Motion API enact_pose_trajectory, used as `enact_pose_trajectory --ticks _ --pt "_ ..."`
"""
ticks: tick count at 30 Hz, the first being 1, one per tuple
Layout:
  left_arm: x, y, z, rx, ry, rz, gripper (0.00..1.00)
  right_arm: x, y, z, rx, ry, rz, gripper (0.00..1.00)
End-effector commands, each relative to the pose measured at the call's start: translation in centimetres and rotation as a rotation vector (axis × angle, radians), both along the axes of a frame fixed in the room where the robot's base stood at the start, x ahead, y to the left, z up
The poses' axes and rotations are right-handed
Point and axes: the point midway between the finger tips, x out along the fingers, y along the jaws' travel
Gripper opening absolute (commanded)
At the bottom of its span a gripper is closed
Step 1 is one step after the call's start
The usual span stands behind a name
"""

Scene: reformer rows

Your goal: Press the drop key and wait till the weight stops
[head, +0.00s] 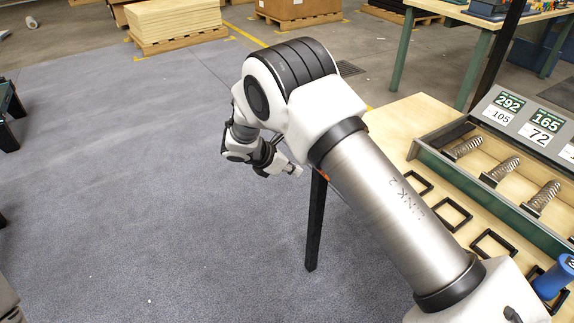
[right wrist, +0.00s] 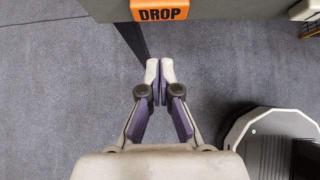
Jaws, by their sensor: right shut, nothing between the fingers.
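The drop key (right wrist: 160,12) is an orange block marked DROP at the top of the right wrist view, on the edge of a grey panel (right wrist: 232,9). My right gripper (right wrist: 159,72) is shut and empty, its fingertips pointing toward the key. In that picture a gap shows between the tips and the key; the true distance is hard to judge. In the head view the right gripper (head: 292,170) hangs over the grey floor, left of the workbench. A small orange patch beside my arm may be the key. I cannot make out the weight. My left gripper is not in view.
A wooden workbench (head: 397,125) on the right bears a green tray (head: 455,178) with several metal springs, number cards, black square frames (head: 452,214) and a blue object (head: 554,277). A dark bench leg (head: 316,225) stands near my gripper.

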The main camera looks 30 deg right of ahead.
Motion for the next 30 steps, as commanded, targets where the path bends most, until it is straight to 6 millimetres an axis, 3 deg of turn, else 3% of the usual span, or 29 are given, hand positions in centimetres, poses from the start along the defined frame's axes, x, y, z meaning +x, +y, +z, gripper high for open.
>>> enact_pose_trajectory --ticks 5,12,24,30 --pt "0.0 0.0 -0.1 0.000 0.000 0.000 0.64 0.1 -2.9 -2.9 0.002 0.002 -0.002 0.00" --pt "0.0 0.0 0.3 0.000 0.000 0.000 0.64 0.5 -6.3 -2.8 0.001 -0.001 -0.002 0.00" --pt "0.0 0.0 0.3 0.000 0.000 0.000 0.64 0.5 -6.9 -2.8 0.000 0.000 0.000 0.00" --pt "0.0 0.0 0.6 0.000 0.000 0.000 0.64 0.7 -8.9 -2.8 0.001 0.000 -0.001 0.00"
